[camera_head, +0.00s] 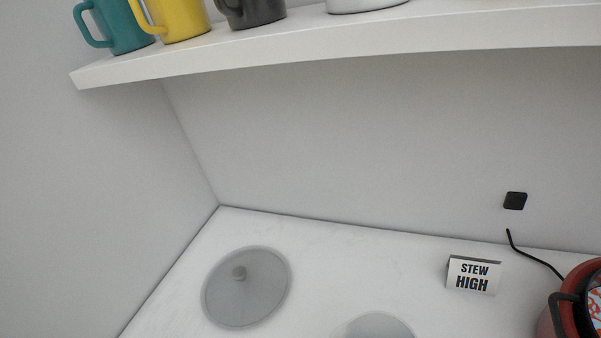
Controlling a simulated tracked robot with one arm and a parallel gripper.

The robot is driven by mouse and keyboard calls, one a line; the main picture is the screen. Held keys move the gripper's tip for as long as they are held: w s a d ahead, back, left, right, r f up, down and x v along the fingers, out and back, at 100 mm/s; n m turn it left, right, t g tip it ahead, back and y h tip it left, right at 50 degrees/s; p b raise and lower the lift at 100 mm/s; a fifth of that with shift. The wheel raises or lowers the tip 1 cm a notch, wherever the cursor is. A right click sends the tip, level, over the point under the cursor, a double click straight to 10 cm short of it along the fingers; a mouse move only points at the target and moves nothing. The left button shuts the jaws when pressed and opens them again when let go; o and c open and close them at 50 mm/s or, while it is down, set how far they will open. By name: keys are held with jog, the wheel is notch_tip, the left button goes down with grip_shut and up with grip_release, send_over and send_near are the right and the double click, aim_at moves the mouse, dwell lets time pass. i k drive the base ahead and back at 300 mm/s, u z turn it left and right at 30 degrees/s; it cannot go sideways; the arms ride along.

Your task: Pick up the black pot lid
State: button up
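I see no plainly black lid in this view. A round grey lid (247,298) with a small darker knob lies on the white counter (320,265), left of centre. A second round grey, disc-like thing (376,328) shows at the bottom edge, cut off by the frame; I cannot tell if it is a lid. A red pot (556,318) with a dark handle stands at the right edge, only partly in view. My gripper is not in view.
A white shelf (330,58) overhangs the counter and holds a teal mug (122,27), a yellow mug (180,20), a dark grey mug (258,10) and a white item. A "STEW HIGH" sign (473,275) stands near the pot. A black cord (530,256) lies below a black wall outlet (515,201).

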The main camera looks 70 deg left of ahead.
aim_at(247, 287)
jog(key=u, duration=1.7)
jog(key=k, duration=1)
jog(key=z, duration=0.3)
jog(key=i, duration=1)
jog(key=z, duration=0.05)
